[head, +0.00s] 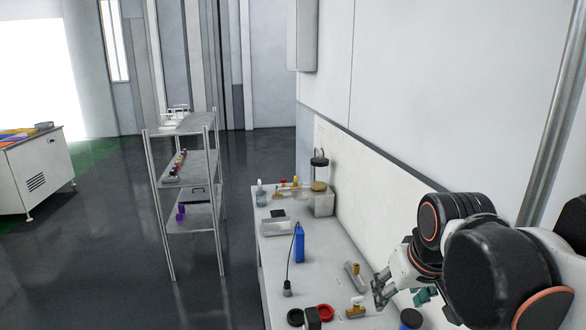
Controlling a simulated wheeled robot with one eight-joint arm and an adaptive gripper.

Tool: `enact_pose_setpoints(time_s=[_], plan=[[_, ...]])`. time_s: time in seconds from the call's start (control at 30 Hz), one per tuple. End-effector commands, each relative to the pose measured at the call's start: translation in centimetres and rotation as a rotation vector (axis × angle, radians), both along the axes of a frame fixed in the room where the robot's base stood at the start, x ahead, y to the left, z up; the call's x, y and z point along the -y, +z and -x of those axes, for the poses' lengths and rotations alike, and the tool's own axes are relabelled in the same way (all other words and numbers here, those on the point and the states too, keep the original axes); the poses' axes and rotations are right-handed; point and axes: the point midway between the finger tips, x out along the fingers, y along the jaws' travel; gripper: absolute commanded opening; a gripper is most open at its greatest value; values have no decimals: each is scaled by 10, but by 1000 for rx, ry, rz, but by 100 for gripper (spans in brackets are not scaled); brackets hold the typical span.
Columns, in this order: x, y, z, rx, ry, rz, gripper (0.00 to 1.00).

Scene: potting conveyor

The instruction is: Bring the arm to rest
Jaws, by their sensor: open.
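My arm (470,255), white and dark grey with orange rings, reaches in from the right edge in the head view, folded over the near right part of the workbench. My gripper (379,290) hangs at its left end, above the bench and close to the wall. It is open, and I see nothing held between its fingers. A brass fitting (357,306) lies on the bench just left of the fingertips. A grey cylinder with a brass end (355,274) lies just behind it. The arm hides the near right part of the bench.
The long workbench (327,258) carries a blue bottle (299,243), a red ring (325,312), a metal tray (275,227) and a glass jar apparatus (320,172) at its far end. The wall (395,190) bounds it on the right. A shelf rack (187,129) stands left, with open floor around it.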

Motion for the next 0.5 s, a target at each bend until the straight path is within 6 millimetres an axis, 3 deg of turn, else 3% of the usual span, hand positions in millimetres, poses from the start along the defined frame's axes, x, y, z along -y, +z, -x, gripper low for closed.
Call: enact_pose_setpoints(time_s=[0.1,0.3,0.5], plan=[[0,-6,30,45,-12,-6,54],[0,-20,70,118,-32,-18,54],[0,-32,92,167,-45,-26,54]])
